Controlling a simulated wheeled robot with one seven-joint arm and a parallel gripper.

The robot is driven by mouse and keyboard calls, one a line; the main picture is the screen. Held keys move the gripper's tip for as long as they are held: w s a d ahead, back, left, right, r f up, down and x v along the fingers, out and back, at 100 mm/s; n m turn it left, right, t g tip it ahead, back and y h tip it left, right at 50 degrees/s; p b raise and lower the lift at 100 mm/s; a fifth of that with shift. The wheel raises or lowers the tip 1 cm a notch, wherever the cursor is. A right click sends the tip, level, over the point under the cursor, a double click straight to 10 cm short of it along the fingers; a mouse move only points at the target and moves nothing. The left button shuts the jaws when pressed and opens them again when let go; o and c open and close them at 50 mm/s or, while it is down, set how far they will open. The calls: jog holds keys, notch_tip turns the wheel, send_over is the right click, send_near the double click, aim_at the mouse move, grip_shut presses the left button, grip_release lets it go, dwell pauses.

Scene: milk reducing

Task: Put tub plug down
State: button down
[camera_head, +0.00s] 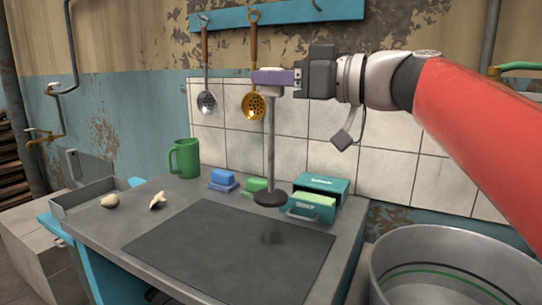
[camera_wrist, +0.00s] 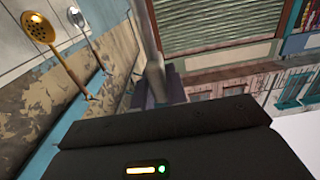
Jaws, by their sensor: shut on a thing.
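The tub plug (camera_head: 270,150) is a long thin grey rod with a dark round disc at its lower end. It hangs upright in the head view, above the counter, and a dark shadow lies on the dark panel in front of it. My gripper (camera_head: 270,77) is shut on the top of the rod, high in front of the tiled wall. The disc overlaps the green boxes in the picture; it appears to be off the surface. The wrist view shows part of my gripper (camera_wrist: 157,88) near a grey upright piece, and I cannot tell whether that is the rod.
The grey counter (camera_head: 185,200) has a dark flat panel (camera_head: 215,250). A green mug (camera_head: 185,158), a blue dish (camera_head: 223,180), green boxes (camera_head: 320,188) and pale pieces (camera_head: 110,201) stand on it. Ladles (camera_head: 254,105) hang behind. A large metal tub (camera_head: 450,245) is at right.

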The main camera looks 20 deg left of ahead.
notch_tip(320, 180, down, 12)
jog(key=shift+f+b, duration=0.15)
jog(key=shift+b, duration=0.65)
jog(key=shift+f, duration=0.15)
jog(key=c, duration=1.4)
grip_release()
jog(key=shift+d+r, duration=0.2)
jog(key=s+d, duration=0.1)
jog(key=d, duration=1)
jog(key=shift+d, duration=0.3)
